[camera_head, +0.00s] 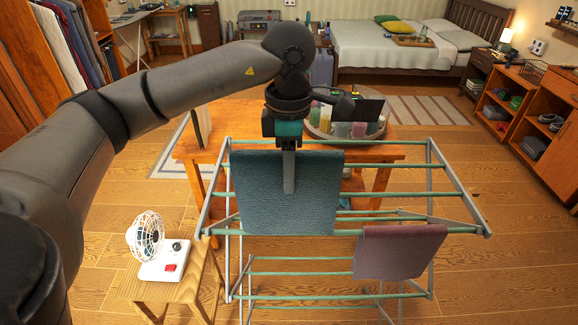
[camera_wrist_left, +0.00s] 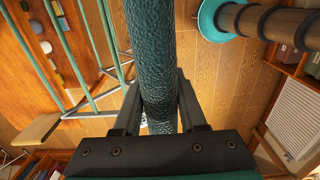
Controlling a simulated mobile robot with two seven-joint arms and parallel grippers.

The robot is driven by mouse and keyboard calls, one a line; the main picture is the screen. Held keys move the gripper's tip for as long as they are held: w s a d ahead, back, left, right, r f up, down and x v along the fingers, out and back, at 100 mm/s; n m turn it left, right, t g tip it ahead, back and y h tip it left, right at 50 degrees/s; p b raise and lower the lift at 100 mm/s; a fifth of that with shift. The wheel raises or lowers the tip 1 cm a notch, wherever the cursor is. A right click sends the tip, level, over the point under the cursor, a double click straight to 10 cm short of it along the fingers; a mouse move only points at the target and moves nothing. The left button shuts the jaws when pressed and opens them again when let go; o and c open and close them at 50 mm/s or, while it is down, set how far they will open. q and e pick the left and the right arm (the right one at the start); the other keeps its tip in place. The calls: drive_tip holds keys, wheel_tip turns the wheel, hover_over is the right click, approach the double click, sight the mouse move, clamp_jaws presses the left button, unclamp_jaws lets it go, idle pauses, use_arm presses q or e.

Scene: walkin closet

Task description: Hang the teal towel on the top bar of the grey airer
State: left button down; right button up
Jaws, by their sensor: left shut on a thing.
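The teal towel (camera_head: 262,195) hangs from my left gripper (camera_head: 289,165) in the head view, its flat face toward me. The gripper is shut on the towel's upper edge, with a finger showing down its front. In the left wrist view the towel (camera_wrist_left: 150,45) is a thick fold running between the fingers (camera_wrist_left: 160,105). The grey airer (camera_head: 467,203) with green bars stands behind and around it in the head view. The towel hides part of the bars, and its contact with them is unclear. In the left wrist view the bars (camera_wrist_left: 68,50) lie left of the towel. My right gripper is not in view.
A mauve towel (camera_head: 400,252) hangs on the airer's lower right part. A white fan (camera_head: 150,245) stands on a wooden stool (camera_head: 185,290) at left. An orange wooden table (camera_head: 245,115) with a tray of bottles (camera_head: 345,128) is behind the airer. Floor at right is clear.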

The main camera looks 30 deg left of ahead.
sight(290, 196)
use_arm(q)
wheel_tip(290, 196, down, 20)
drive_tip(key=b, duration=1.6)
drive_tip(key=shift+f+b, duration=0.2)
drive_tip(key=shift+b, duration=0.2)
drive_tip(key=shift+c, duration=1.9)
unclamp_jaws()
wheel_tip(290, 196, up, 14)
drive_tip(key=p, duration=0.2)
drive_tip(key=shift+p, duration=0.35)
drive_tip(key=shift+r, duration=0.65)
drive_tip(key=shift+f, duration=0.1)
